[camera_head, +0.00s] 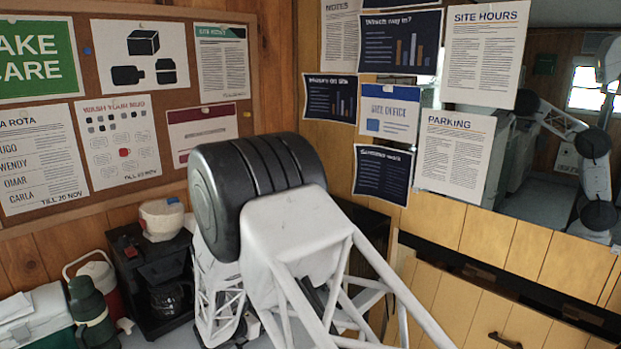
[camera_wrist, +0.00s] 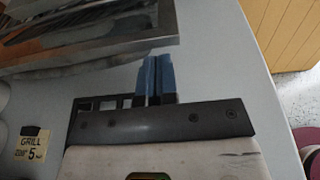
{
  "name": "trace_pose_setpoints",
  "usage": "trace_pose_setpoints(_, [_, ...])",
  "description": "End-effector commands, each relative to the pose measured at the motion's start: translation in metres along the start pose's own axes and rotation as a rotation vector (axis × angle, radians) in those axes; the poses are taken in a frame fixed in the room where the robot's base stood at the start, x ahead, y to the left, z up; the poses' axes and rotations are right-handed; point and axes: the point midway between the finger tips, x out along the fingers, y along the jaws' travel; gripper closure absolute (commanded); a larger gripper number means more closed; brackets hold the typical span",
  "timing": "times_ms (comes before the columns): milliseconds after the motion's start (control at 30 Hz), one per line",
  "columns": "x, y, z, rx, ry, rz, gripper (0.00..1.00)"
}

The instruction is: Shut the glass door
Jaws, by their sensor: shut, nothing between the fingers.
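A dark glass panel with a metal frame, which looks like the glass door (camera_wrist: 95,42), fills the upper left of the wrist view. It appears to stand open, its metal edge facing my gripper. My gripper (camera_wrist: 156,76) is shut and empty, its blue fingertips together just short of that edge. I cannot tell whether they touch it. In the head view my own arm covers the middle, and neither the door nor my fingertips can be made out there.
A pale worktop (camera_wrist: 225,75) surrounds the door, with a small grill label (camera_wrist: 32,143) at left. In the head view a black coffee maker (camera_head: 150,275), a green flask (camera_head: 90,310) and a red-and-white jug (camera_head: 95,275) stand left. A mirror (camera_head: 545,120) hangs right, above wooden panelling.

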Motion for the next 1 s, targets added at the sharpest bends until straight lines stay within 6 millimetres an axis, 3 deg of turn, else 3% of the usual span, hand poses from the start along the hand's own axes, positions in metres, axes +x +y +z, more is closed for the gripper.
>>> trace_pose_setpoints(33, [0.015,0.001,0.001,0.004,0.004,-0.008,1.0])
trace_pose_setpoints(600, [0.015,0.001,0.002,0.005,0.004,-0.008,1.0])
trace_pose_setpoints(1000, [0.013,0.001,0.022,0.008,0.002,-0.008,1.0])
